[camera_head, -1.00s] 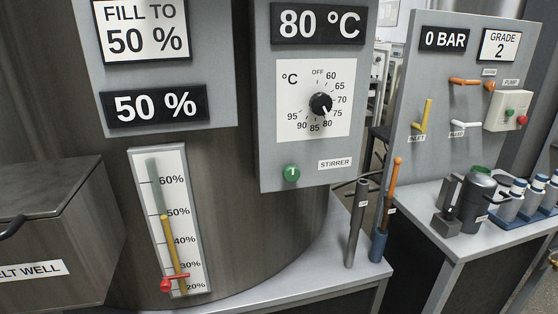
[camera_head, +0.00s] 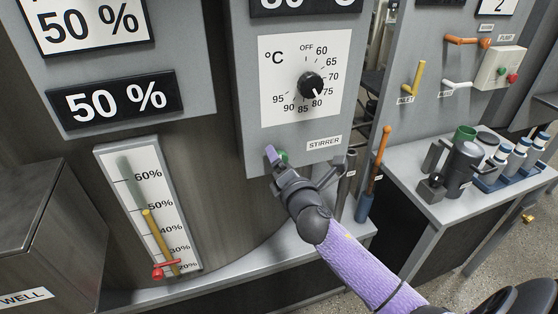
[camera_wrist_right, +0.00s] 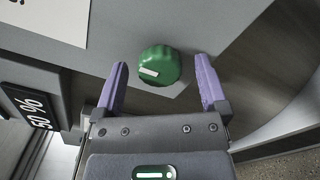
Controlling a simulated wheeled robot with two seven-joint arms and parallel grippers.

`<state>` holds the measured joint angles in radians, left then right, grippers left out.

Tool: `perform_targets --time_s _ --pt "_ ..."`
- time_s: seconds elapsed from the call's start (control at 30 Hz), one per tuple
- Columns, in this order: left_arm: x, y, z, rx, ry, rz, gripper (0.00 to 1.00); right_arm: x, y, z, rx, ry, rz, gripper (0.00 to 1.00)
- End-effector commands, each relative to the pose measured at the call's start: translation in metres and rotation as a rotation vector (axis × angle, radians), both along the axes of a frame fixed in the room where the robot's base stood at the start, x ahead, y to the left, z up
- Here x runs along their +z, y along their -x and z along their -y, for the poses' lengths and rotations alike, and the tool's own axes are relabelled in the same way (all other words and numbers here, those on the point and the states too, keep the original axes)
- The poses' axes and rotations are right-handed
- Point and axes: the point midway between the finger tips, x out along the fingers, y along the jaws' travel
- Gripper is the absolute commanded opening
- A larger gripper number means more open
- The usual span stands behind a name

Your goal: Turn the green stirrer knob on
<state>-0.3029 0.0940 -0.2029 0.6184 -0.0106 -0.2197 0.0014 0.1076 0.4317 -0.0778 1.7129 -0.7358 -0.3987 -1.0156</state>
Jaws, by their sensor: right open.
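The green stirrer knob (camera_head: 283,157) sits on the lower part of the grey control panel, left of the STIRRER label (camera_head: 324,143). In the right wrist view the knob (camera_wrist_right: 159,66) shows whole, with a white mark on its face pointing left and slightly up. My right gripper (camera_head: 277,154) is in front of it and partly hides it in the head view. In the right wrist view its purple fingers (camera_wrist_right: 162,80) are open, one on each side of the knob, with gaps between fingers and knob. My left gripper is not in view.
The black temperature dial (camera_head: 311,84) is above the knob. A level gauge (camera_head: 150,205) with a red-handled valve stands at left. Two upright tools, one orange-handled (camera_head: 378,160), stand right of my gripper. A side bench (camera_head: 440,205) holds a dark jug and bottles.

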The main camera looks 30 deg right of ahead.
Motion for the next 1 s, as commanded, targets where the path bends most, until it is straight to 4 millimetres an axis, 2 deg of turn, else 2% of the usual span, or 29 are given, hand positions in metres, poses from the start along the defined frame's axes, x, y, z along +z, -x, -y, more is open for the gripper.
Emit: perform_targets --time_s 0.13,0.37,0.8,1.0 --pt "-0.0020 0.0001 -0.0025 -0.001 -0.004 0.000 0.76 -0.0003 -0.0098 0.0026 -0.001 0.000 -0.001 0.93" --pt "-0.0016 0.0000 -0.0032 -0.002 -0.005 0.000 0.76 0.0001 -0.0105 0.0027 -0.001 -0.001 -0.001 0.93" --pt "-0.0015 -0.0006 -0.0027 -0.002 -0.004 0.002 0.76 -0.0002 -0.0102 0.0025 0.000 -0.002 -0.002 0.00" --pt "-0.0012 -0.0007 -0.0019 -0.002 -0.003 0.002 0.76 -0.0004 -0.0101 0.0024 0.000 -0.016 0.002 0.00"
